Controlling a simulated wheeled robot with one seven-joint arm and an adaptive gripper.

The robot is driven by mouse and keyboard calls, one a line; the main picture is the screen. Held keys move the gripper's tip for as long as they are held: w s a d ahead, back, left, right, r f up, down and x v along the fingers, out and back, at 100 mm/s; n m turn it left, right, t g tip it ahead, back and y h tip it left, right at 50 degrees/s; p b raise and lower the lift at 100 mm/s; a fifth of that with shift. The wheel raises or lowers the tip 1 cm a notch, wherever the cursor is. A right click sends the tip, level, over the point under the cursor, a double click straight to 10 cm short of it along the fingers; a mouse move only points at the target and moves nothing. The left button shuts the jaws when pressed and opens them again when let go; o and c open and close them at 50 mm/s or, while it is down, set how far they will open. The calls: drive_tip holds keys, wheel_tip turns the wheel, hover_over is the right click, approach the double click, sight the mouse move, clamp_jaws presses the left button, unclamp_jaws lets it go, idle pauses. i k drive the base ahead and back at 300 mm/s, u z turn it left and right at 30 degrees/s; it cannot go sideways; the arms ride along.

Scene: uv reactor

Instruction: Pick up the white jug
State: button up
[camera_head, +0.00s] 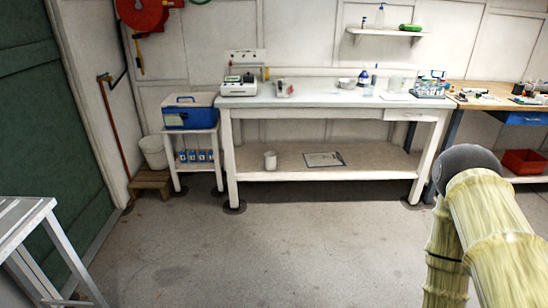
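A small white jug-like container (270,160) stands upright on the lower shelf of the white bench, left of the middle. It is small in the picture, and I cannot make out a handle or spout. My arm shows at the lower right, well in front of the bench and apart from the container. My gripper is not in view.
The white bench (310,99) carries lab items on top; a flat framed sheet (324,159) lies on its lower shelf. A blue box (190,111) and white bucket (153,152) stand left. A metal frame (30,225) stands front left. The middle floor is clear.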

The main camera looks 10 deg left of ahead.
sight(269, 156)
drive_tip(key=i, duration=3.05)
drive_tip(key=z, duration=1.7)
drive_tip(key=i, duration=0.9)
drive_tip(key=u, duration=2.3)
